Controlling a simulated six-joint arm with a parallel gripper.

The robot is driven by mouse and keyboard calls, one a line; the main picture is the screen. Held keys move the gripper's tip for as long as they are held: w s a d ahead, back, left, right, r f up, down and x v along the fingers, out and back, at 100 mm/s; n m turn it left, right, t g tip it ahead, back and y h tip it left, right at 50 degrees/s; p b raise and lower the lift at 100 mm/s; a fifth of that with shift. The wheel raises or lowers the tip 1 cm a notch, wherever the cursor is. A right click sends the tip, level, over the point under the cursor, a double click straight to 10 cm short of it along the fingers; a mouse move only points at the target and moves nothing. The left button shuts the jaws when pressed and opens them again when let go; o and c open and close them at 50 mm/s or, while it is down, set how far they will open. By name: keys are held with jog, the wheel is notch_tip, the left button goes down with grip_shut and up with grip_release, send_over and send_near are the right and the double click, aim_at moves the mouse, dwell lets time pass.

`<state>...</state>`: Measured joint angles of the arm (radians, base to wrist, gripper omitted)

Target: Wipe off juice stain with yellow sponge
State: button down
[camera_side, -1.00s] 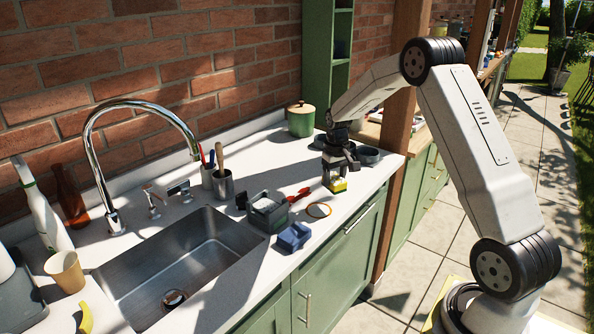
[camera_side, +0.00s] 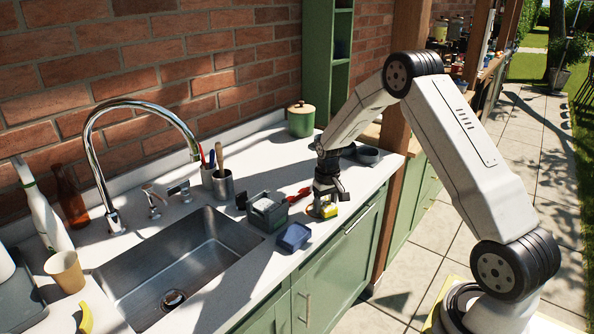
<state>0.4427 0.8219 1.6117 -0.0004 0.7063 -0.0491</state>
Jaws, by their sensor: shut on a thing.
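My gripper (camera_side: 326,196) points down at the counter near its front edge, right of the sink. It is shut on the yellow sponge (camera_side: 329,210), which shows just below the fingers. The sponge is low, at or very near the counter surface; I cannot tell whether it presses on it. The juice stain (camera_side: 312,212) is an orange-brown ring on the white counter. The sponge and gripper cover most of it, and only a small part shows on the left side.
A grey-green caddy (camera_side: 268,211) and a blue item (camera_side: 294,237) stand left of my gripper. A red-handled tool (camera_side: 299,194) lies behind. A green canister (camera_side: 301,120) and dark bowls (camera_side: 367,155) are farther back. The sink (camera_side: 185,262) opens at left.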

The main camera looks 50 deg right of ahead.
aim_at(312, 217)
jog(key=a, duration=0.4)
jog(key=shift+s+a+f, duration=0.1)
jog(key=shift+a, duration=0.05)
jog(key=shift+w, duration=1.15)
jog(key=d, duration=0.8)
jog(key=shift+d, duration=0.1)
jog(key=shift+w, duration=1.1)
jog(key=shift+a, duration=4)
jog(key=shift+s+a, duration=0.15)
jog(key=shift+s, duration=0.85)
jog(key=shift+s+d, duration=0.2)
jog(key=shift+d, duration=0.05)
jog(key=d, duration=0.7)
jog(key=shift+w+d, duration=0.1)
jog(key=shift+d, duration=0.1)
jog(key=shift+d+r, duration=0.2)
jog(key=shift+r, duration=0.05)
notch_tip(312, 217, up, 8)
jog(key=shift+a+f, duration=0.1)
